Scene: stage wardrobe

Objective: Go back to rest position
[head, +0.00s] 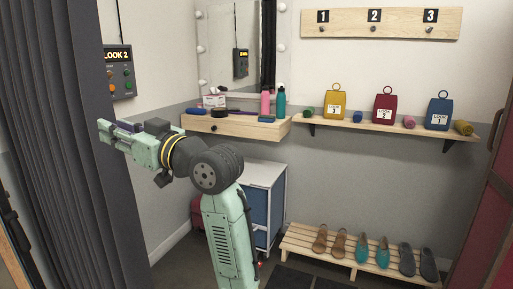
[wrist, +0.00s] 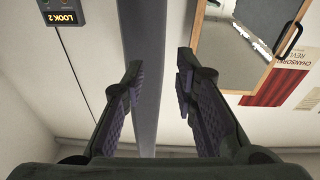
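My arm is mint green with black joints and rises from the lower middle of the head view. My gripper (head: 113,135) points left there, in front of the grey curtain and below the LOOK 2 panel. In the wrist view my gripper (wrist: 158,90) shows its two dark fingers with purple pads spread wide apart. It is open, with nothing held between the pads. A grey vertical edge (wrist: 138,60) shows behind the gap between the fingers.
The grey curtain (head: 75,120) is close by my gripper. A shelf (head: 380,127) holds yellow, red and blue bags. A drawer ledge (head: 230,126) holds bottles and small items. A slatted rack (head: 330,255) with several shoes stands on the floor. The LOOK 2 panel (head: 119,73) hangs at left.

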